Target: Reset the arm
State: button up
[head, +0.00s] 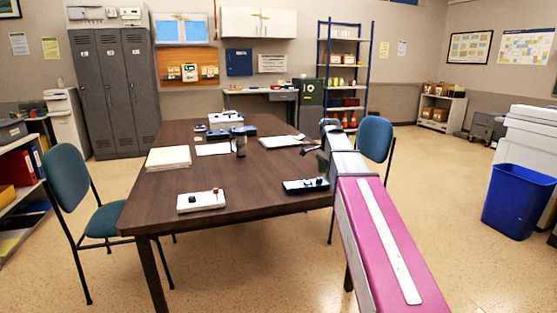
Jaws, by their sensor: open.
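My arm reaches forward from the lower right, over the right edge of the brown table (256,185). My gripper (312,150) is small and dark at the arm's far end, above the right side of the table. It is open, and I see nothing held in it. The arm hides part of the table's right edge. A dark blue and white box with black knobs (306,185) sits near the right front edge, left of my arm.
Blue chairs stand left (68,178) and right (375,138). A blue bin (517,200) is at the right. Floor between arm and bin is clear.

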jog(key=s+f+n, duration=0.4)
jog(key=s+f, duration=0.3)
jog(key=f, duration=0.3)
jog(key=s+f+n, duration=0.5)
jog(key=s+f, duration=0.2)
jog(key=f, duration=0.4)
jog(key=s+f+n, duration=0.5)
jog(key=s+f, duration=0.2)
jog(key=f, duration=0.4)
jog(key=shift+f, duration=0.1)
